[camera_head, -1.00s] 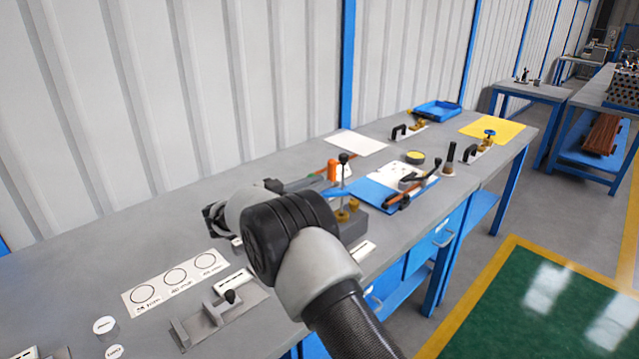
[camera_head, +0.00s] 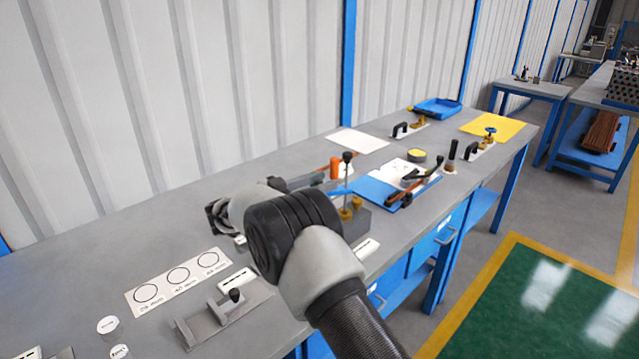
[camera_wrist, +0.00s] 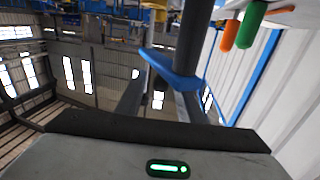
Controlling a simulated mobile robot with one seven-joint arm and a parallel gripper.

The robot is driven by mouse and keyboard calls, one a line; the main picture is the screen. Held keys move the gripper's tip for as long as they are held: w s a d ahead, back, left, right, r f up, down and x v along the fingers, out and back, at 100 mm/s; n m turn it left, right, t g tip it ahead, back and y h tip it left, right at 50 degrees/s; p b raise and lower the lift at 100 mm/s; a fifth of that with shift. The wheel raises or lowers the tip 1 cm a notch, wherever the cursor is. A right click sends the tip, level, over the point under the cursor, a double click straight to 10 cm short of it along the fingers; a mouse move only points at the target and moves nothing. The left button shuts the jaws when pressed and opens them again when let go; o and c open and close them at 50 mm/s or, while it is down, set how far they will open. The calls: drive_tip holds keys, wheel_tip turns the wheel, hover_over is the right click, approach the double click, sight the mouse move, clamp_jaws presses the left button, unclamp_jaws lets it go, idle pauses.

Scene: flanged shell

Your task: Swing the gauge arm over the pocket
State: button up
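The fixture with an upright post topped by a black knob (camera_head: 346,157) stands in the middle of the bench in the head view. A blue arm (camera_head: 343,192) sits low on this post, above a grey block (camera_head: 362,222) with brass-coloured parts. A blue arm (camera_wrist: 172,68) on a dark post (camera_wrist: 194,35) also shows close up in the wrist view. My gripper (camera_wrist: 160,88) has its fingers apart, with the blue arm across their far ends. I cannot tell whether they touch it. In the head view my arm hides most of the gripper. The pocket cannot be made out.
An orange cylinder (camera_head: 334,168) stands beside the fixture; orange (camera_wrist: 230,34) and green (camera_wrist: 251,25) cylinders show in the wrist view. A blue mat (camera_head: 380,192) with tools lies to the right. A label strip (camera_head: 178,275) and metal bracket (camera_head: 222,315) lie nearer.

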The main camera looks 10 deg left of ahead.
drive_tip(key=shift+a, duration=0.1)
drive_tip(key=v, duration=1.7)
drive_tip(key=shift+s, duration=0.2)
